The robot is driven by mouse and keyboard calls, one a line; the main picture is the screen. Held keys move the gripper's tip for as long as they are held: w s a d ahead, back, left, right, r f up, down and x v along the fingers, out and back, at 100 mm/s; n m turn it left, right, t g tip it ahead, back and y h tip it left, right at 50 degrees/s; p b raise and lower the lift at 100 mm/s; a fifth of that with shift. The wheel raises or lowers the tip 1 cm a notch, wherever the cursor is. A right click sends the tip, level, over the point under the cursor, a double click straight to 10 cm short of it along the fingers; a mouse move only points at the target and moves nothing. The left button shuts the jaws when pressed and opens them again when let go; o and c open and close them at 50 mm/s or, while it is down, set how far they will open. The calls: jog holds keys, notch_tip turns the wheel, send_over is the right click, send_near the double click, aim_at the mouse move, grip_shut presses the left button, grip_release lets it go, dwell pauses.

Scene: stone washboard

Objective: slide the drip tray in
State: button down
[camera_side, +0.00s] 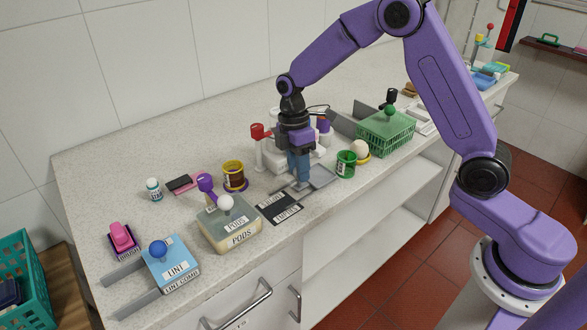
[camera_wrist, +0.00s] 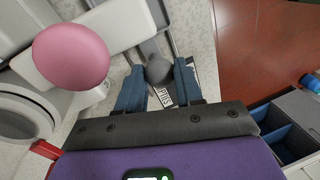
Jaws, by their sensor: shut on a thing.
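The drip tray (camera_side: 323,177) is a flat grey tray on the counter in front of a white machine (camera_side: 268,157), partly hidden by my gripper in the side view. My gripper (camera_side: 301,183) points down at its near-left edge. In the wrist view, my blue fingers (camera_wrist: 160,88) are shut on a grey knob (camera_wrist: 158,68), with the grey tray (camera_wrist: 149,47) just beyond it. The tray appears to stand out from the machine, but how far it reaches under is hidden.
A black mat with white labels (camera_side: 279,208) lies just left of the tray. A green cup (camera_side: 346,164) stands close on the right, with a green basket (camera_side: 386,134) beyond. The counter's front edge is near.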

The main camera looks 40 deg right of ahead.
jog(key=c, duration=0.8)
grip_release()
jog(key=shift+d, duration=0.35)
jog(key=shift+o, duration=0.2)
jog(key=shift+a, duration=0.1)
jog(key=shift+r, duration=0.1)
jog(key=w+r, duration=0.3)
jog(key=r, duration=1.4)
jog(key=shift+w+d, duration=0.2)
jog(key=shift+d, duration=0.15)
jog(key=shift+s, duration=0.1)
jog(key=s+a+f+m+t, duration=0.1)
jog(key=s+a, duration=0.1)
jog(key=s, duration=0.6)
jog(key=s+a+f+m, duration=0.1)
jog(key=s+a, duration=0.1)
jog(key=s, duration=0.5)
jog(key=s+d+f, duration=0.2)
jog(key=s+d, duration=0.1)
jog(key=s, duration=0.7)
jog(key=s+d+f+m+t, duration=0.1)
jog(key=s+d+f, duration=0.2)
jog(key=s, duration=0.6)
jog(key=shift+s+d+f, duration=0.25)
jog(key=shift+s+d, duration=0.1)
jog(key=shift+d, duration=0.35)
